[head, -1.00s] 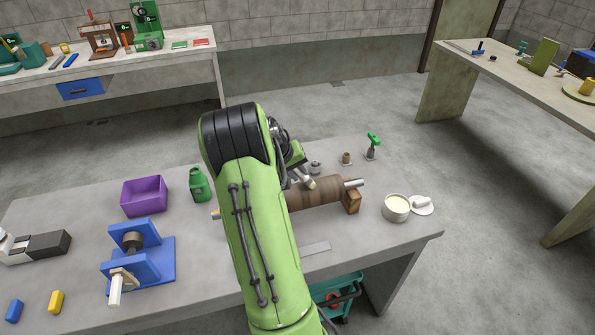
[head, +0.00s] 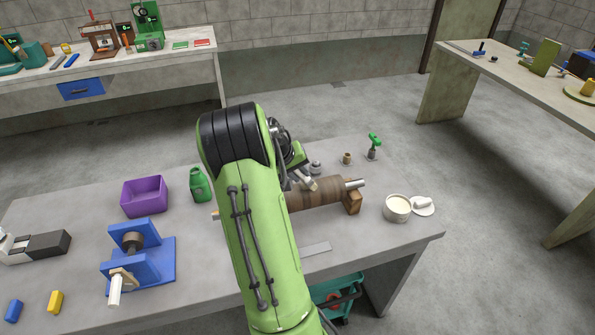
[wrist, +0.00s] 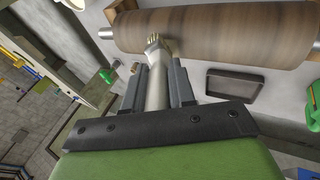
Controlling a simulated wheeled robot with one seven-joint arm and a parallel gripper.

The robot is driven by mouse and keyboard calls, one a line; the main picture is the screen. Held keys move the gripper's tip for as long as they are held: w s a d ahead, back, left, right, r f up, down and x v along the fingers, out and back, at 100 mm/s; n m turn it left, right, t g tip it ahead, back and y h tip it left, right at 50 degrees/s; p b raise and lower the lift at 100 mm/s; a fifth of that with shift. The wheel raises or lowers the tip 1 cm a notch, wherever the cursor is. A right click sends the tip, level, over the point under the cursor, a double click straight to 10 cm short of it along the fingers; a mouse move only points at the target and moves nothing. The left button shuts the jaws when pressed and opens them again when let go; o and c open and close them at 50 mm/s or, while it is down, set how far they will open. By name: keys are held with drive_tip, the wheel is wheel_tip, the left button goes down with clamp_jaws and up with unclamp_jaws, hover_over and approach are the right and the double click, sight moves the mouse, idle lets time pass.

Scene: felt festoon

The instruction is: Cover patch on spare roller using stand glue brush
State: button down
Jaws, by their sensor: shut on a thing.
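The spare roller (head: 322,193) is a brown cylinder with a metal shaft, lying across wooden supports on the table. It also fills the top of the wrist view (wrist: 215,35). My gripper (wrist: 160,85) is shut on a pale-handled brush (wrist: 156,72), whose bristle end is at the roller's lower side; I cannot tell whether it touches. A patch is not clearly distinguishable. An open pot with cream contents (head: 397,208) stands right of the roller.
A white lid (head: 423,206) lies beside the pot. A wooden support block (head: 352,202) is under the roller's right end. A green-handled tool (head: 373,146) stands behind.

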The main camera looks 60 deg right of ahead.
drive_tip(key=shift+s+a, duration=0.3)
drive_tip(key=shift+w+d+p, duration=0.55)
drive_tip(key=shift+w+d, duration=0.35)
drive_tip(key=shift+s+a+f+b, duration=0.1)
drive_tip(key=shift+s+a+b, duration=0.25)
drive_tip(key=shift+b, duration=0.1)
drive_tip(key=shift+s+a+b, duration=0.3)
drive_tip(key=shift+s+a, duration=0.2)
drive_tip(key=shift+a, duration=0.05)
drive_tip(key=shift+w+d+p, duration=0.65)
drive_tip(key=shift+w+d, duration=0.2)
drive_tip(key=shift+s+a+b, duration=0.4)
drive_tip(key=shift+s+a, duration=0.05)
drive_tip(key=shift+w, duration=0.1)
drive_tip(key=shift+w+a, duration=0.95)
drive_tip(key=shift+w, duration=0.3)
